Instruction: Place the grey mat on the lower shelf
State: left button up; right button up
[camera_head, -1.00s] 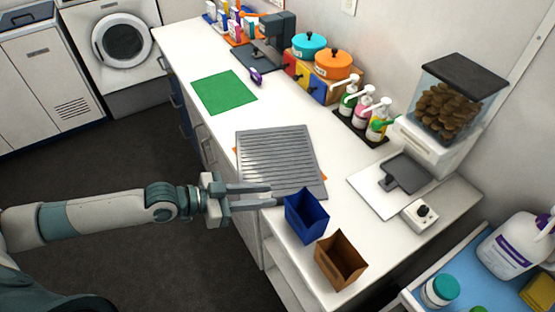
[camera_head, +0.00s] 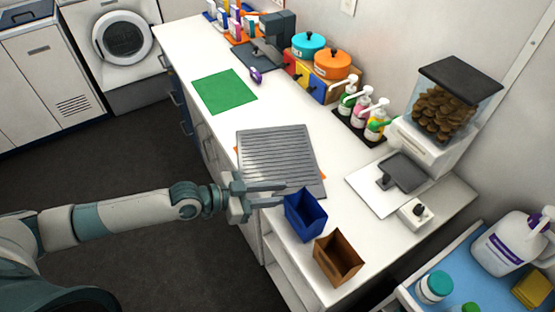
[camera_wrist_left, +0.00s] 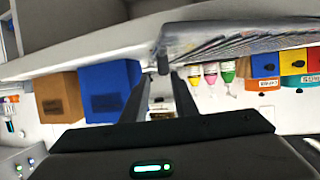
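The grey ribbed mat (camera_head: 278,158) lies on the white counter, with an orange edge showing from under it. In the left wrist view the mat (camera_wrist_left: 240,38) is seen nearly edge-on, its edge just ahead of the fingertips. My left gripper (camera_head: 284,191) is at the mat's near edge, beside the blue bin, its two fingers apart. The wrist view shows a gap between the fingertips (camera_wrist_left: 162,76); I cannot tell whether they touch the mat. A white open shelf space (camera_head: 284,268) shows below the counter's near end, partly hidden. My right gripper is not in view.
A blue bin (camera_head: 305,217) and a brown bin (camera_head: 338,258) stand close by on the counter. A green mat (camera_head: 224,91), pump bottles (camera_head: 363,113) and a dispenser (camera_head: 430,148) stand farther off. A blue-topped cart (camera_head: 410,290) is at lower right.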

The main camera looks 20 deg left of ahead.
pick_arm(q)
jog(key=shift+p+x, duration=0.5)
jog(key=shift+x, duration=1)
jog(key=shift+r, duration=0.1)
jog(key=shift+c, duration=0.6)
jog(key=shift+s, duration=0.1)
grip_shut()
